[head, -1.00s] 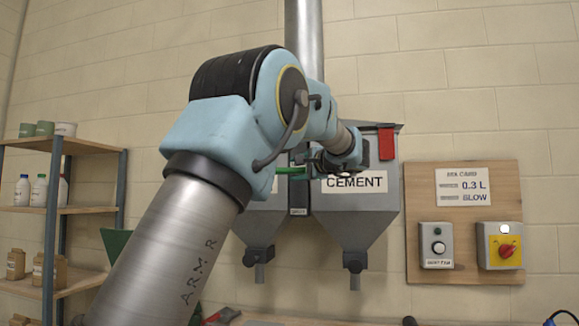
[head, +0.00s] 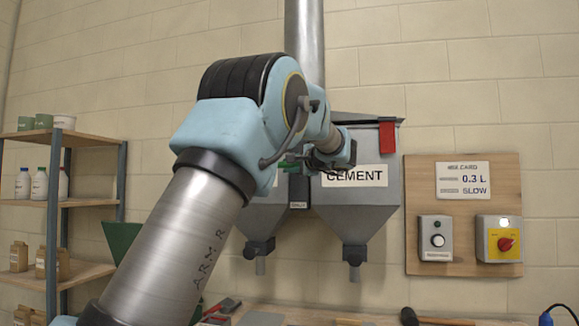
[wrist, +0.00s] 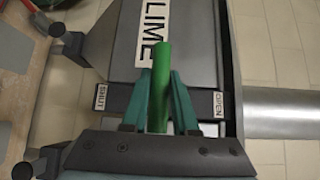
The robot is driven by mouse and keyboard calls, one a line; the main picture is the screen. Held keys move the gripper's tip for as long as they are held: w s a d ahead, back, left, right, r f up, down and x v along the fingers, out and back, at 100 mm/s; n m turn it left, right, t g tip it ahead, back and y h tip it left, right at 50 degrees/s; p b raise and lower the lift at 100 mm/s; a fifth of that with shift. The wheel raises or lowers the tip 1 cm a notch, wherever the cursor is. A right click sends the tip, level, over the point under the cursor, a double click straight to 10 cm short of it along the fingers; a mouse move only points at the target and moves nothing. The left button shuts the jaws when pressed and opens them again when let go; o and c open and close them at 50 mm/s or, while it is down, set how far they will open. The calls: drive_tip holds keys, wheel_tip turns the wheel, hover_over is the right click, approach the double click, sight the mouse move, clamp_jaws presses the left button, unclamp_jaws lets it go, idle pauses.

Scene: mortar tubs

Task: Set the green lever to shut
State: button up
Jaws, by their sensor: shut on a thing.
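The green lever (wrist: 160,92) shows in the wrist view in front of the bin marked LIME. It stands between a SHUT label (wrist: 101,97) on the left and an OPEN label (wrist: 219,104) on the right, about midway between them. My gripper (wrist: 160,76) is shut on the lever, with one teal finger on each side of it. In the head view only a little green shows beside my wrist; my arm hides most of the lever and the LIME bin.
The grey CEMENT bin (head: 357,205) with a red tab (head: 387,136) hangs at the right of my wrist. A wooden board (head: 460,266) holds a card, a button box (head: 436,238) and a yellow box with a red knob (head: 497,239). Shelves (head: 85,202) stand at left; a bench lies below.

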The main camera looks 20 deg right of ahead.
clamp_jaws()
idle(0.8)
